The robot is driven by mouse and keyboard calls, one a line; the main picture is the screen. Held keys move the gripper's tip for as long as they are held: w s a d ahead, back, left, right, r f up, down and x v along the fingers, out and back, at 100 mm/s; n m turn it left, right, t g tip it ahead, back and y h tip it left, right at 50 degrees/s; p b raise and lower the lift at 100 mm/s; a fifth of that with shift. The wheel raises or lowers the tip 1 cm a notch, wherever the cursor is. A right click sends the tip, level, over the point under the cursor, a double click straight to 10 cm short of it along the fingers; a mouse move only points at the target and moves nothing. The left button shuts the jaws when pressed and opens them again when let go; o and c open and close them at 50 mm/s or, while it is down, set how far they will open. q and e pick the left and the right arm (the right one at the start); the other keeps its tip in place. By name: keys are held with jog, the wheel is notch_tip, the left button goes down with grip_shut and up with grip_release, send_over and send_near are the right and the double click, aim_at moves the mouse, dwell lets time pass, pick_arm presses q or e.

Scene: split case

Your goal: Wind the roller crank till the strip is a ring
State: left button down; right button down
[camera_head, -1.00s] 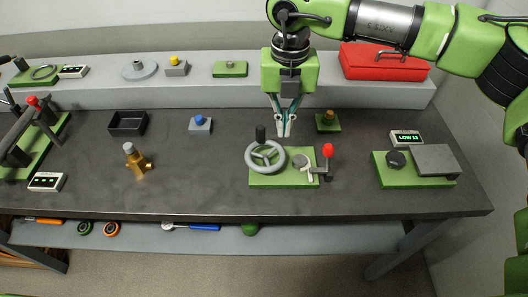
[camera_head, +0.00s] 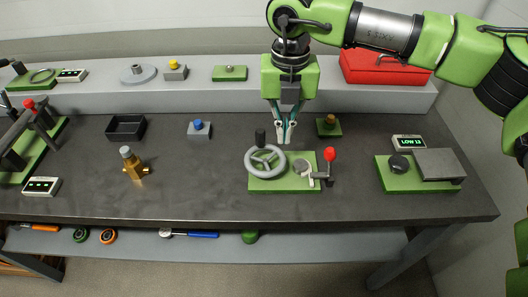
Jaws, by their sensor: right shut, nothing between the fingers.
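A green-based device with a grey spoked handwheel (camera_head: 266,161) and an upright black knob stands on the bench in the middle. On the same base, to the right, is a lever with a red knob (camera_head: 330,154) beside small pale parts. I cannot tell which crank drives the rollers, nor make out a strip for certain. My right gripper (camera_head: 287,138) points down just above and behind this device, its fingers shut and empty, apart from the wheel in the picture. Another green-based device with a dark bar and a red knob (camera_head: 29,104) is cut off at the left edge. My left gripper is out of view.
A green-based unit with a grey plate (camera_head: 440,165) is at right. A red toolbox (camera_head: 385,66) sits on the back shelf.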

jog(key=shift+r+p, duration=0.95)
jog(key=shift+r, duration=1.3)
notch_tip(320, 180, down, 5)
jog(key=n+p, duration=1)
jog(key=n, duration=0.8)
jog(key=shift+f+b, duration=0.35)
jog(key=shift+f, duration=0.2)
